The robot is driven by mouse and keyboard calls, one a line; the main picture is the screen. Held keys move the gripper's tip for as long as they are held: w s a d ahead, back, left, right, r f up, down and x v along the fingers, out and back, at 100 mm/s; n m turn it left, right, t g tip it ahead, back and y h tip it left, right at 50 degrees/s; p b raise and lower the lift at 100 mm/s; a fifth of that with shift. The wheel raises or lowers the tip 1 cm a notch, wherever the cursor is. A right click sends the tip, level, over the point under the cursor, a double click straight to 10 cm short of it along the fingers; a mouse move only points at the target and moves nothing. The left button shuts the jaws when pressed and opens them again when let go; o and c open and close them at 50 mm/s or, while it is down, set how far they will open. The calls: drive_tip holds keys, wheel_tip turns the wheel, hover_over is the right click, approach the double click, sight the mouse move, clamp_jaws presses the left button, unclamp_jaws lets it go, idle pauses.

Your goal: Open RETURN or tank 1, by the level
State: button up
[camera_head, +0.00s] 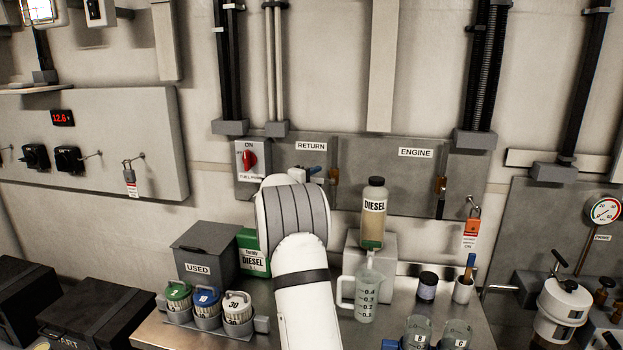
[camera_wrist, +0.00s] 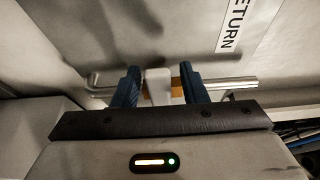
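The RETURN label (camera_head: 311,146) is on the grey wall panel, and it also shows at the upper right of the wrist view (camera_wrist: 235,22). My gripper (camera_head: 316,174) is at the panel just below this label, largely hidden behind my arm in the head view. In the wrist view its two blue fingers (camera_wrist: 160,84) are apart. A pale upright piece (camera_wrist: 158,86) stands between them, with orange metal (camera_wrist: 176,84) behind it and a silver bar (camera_wrist: 232,84) running across. Gaps seem to show beside the pale piece; contact is unclear. No tank marked 1 is readable.
A red ON switch (camera_head: 249,159) is left of RETURN. The ENGINE label (camera_head: 415,153) is right, with a brass valve (camera_head: 440,185) and an orange lock tag (camera_head: 472,227). A DIESEL bottle (camera_head: 373,212), a measuring jug (camera_head: 367,292) and capped jars (camera_head: 207,304) crowd the bench below.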

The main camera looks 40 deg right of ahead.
clamp_jaws()
idle(0.5)
